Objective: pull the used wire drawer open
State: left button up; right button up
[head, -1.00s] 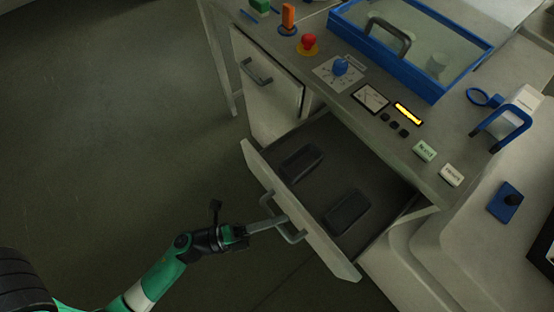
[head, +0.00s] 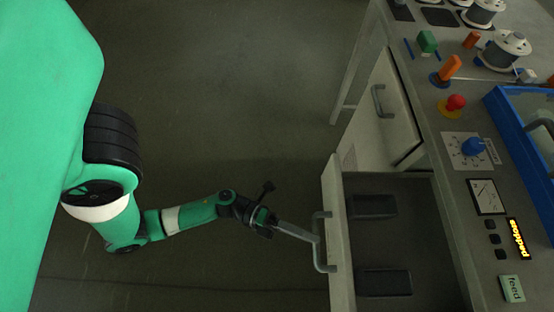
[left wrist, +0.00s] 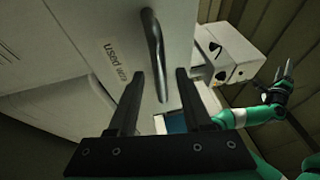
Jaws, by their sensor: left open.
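The used wire drawer (head: 336,245) stands pulled out from the bench, and its inside shows from above. Its grey bar handle (head: 326,267) is on the front. In the left wrist view the drawer front carries the words "Used wire" (left wrist: 117,62), and the handle (left wrist: 153,50) runs between the fingers. My left gripper (head: 314,238) is at the handle, and its open fingers (left wrist: 160,85) lie on either side of it. I cannot tell whether they touch it. My right gripper (left wrist: 280,80) shows small in the left wrist view; its jaw state is unclear.
Two dark trays (head: 375,206) lie in the drawer. The bench top holds a red button (head: 456,102), a blue knob (head: 473,147) and a lit "stopped" display (head: 518,238). The floor left of the drawer is clear.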

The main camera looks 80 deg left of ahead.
pick_arm(q)
jog(key=p+v, duration=0.1)
jog(key=v, duration=0.8)
jog(key=shift+s, duration=0.15)
dwell(0.5)
